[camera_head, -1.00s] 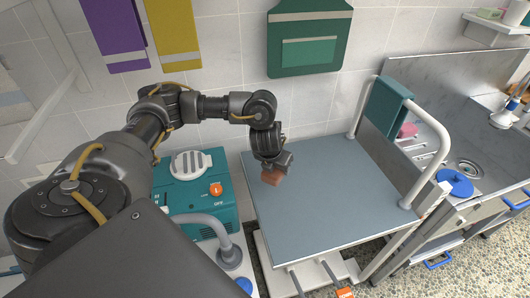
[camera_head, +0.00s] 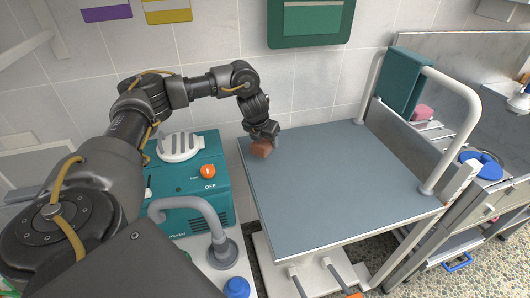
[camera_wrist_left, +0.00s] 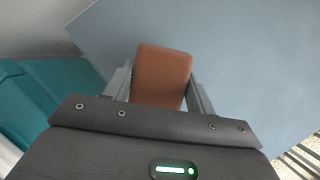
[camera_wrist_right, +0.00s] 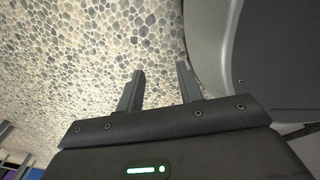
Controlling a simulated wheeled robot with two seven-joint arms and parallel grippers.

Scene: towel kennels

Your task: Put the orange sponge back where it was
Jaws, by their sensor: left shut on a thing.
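The orange sponge (camera_head: 262,148) looks brownish orange and block-shaped. My left gripper (camera_head: 266,138) is shut on it over the back left corner of the grey-blue table top (camera_head: 340,195). In the left wrist view the sponge (camera_wrist_left: 162,76) sits between the two fingers, with the table top (camera_wrist_left: 240,60) behind it. I cannot tell whether the sponge touches the table top. My right gripper (camera_wrist_right: 158,88) shows only in its own wrist view. Its fingers are apart with nothing between them, above a pebbled floor.
A teal machine (camera_head: 190,180) with an orange knob stands left of the table. A pink sponge (camera_head: 422,113) lies by the metal sink unit at right. The table top is otherwise clear.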

